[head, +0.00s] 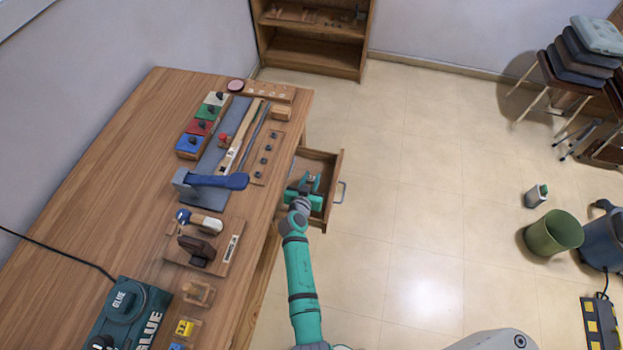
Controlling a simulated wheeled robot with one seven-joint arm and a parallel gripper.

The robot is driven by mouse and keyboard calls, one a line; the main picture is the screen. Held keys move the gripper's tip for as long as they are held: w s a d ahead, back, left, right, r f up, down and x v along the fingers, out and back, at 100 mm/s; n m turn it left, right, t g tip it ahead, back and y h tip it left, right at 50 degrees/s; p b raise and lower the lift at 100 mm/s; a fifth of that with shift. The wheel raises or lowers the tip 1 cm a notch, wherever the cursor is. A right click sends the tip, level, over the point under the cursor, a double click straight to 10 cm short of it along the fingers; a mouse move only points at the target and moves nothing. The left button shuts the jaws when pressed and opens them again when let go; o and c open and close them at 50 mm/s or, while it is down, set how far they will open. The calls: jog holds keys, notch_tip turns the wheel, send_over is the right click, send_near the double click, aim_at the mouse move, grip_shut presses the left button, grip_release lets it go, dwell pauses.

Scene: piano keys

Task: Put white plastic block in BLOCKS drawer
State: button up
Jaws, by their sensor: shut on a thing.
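An open wooden drawer (324,160) sticks out from the right side of the wooden table, with a grey handle (341,192) on its front. My teal gripper (308,181) is over or inside the drawer's opening, and I cannot tell how deep. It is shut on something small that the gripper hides. I cannot make out the white plastic block for certain anywhere in the head view. No BLOCKS label can be read on the drawer from here. My arm covers the near part of the drawer.
A shelf (312,40) stands behind.

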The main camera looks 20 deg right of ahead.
jog(key=shift+f, duration=0.7)
jog(key=o, duration=1)
jog(key=shift+r, duration=0.6)
jog(key=s+a+r+n+t+y, duration=0.1)
jog(key=s+a+r+n+y, duration=0.1)
jog(key=s+a, duration=0.6)
jog(key=s+a+r+n+y, duration=0.1)
jog(key=s+a+r, duration=0.15)
jog(key=s, duration=0.95)
jog(key=s+a+r+n+t+y, duration=0.1)
jog(key=s+a+n+y, duration=0.1)
jog(key=s+a, duration=0.6)
jog(key=s+r, duration=0.5)
jog(key=r, duration=0.1)
jog(key=s+a+r+n+t+y, duration=0.1)
jog(key=s+r, duration=0.5)
jog(key=s+a+r+t+y, duration=0.1)
jog(key=s+r, duration=0.5)
jog(key=r, duration=0.1)
jog(key=shift+s+a+n, duration=0.1)
jog(key=shift+a+n, duration=0.15)
jog(key=shift+n, duration=0.15)
